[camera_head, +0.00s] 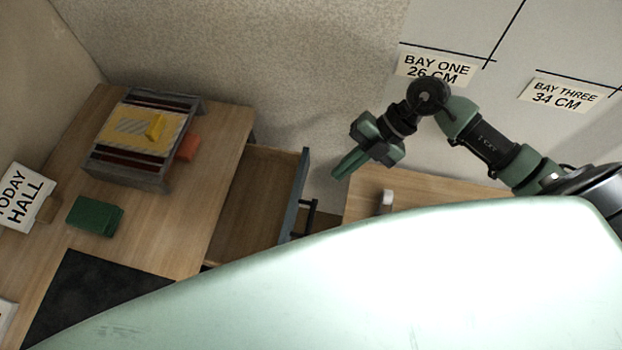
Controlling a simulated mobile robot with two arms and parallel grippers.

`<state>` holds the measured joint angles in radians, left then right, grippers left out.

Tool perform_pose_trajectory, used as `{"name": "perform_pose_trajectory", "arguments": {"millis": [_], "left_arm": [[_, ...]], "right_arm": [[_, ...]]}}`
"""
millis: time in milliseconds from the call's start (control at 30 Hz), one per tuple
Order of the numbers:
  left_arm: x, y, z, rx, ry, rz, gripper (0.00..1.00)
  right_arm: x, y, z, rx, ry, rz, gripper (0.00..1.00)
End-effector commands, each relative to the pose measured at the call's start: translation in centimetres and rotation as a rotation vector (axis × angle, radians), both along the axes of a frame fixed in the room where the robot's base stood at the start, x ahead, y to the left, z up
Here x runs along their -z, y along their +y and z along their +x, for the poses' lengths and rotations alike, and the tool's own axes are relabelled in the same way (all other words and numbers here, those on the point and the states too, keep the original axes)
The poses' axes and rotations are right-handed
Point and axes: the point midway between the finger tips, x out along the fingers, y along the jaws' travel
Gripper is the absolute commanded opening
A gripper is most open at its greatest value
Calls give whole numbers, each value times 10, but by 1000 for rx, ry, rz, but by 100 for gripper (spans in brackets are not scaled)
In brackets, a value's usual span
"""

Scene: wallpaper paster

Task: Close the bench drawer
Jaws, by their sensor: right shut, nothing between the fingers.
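The bench drawer (247,203) stands pulled out from the right side of the wooden bench (190,218). Its inside shows bare wood, and its lower end is hidden behind a pale green part of my own body. The drawer has a blue-grey front (296,192) with a dark bar handle (309,217) on its outer face. My right gripper (340,174) is shut and empty. It hangs in the picture to the right of the drawer front, above the handle and apart from both. My left gripper is not in view.
A green box (94,217), dark mat (85,290) and sign (24,198) are nearby. Another wooden surface (420,190) lies right.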

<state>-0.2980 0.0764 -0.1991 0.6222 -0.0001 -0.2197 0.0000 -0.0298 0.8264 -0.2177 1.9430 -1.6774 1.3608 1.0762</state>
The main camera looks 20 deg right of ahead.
Motion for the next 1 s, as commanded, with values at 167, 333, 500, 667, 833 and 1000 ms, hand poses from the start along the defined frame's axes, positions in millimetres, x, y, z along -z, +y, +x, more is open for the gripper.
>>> {"name": "perform_pose_trajectory", "arguments": {"millis": [167, 333, 500, 667, 833, 1000], "left_arm": [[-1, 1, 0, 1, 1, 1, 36], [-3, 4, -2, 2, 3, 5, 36], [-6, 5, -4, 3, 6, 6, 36], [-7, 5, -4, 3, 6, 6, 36], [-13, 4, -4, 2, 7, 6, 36], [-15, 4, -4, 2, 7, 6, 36]], "right_arm": [[10, -16, -7, -18, 43, -83, 0], [27, -2, -9, -19, 44, -79, 0], [56, 21, -11, -18, 45, -76, 0], [83, 41, -13, -17, 44, -76, 0], [85, 63, 1, -18, 39, -77, 0], [86, 73, 9, -17, 40, -80, 0]]}}
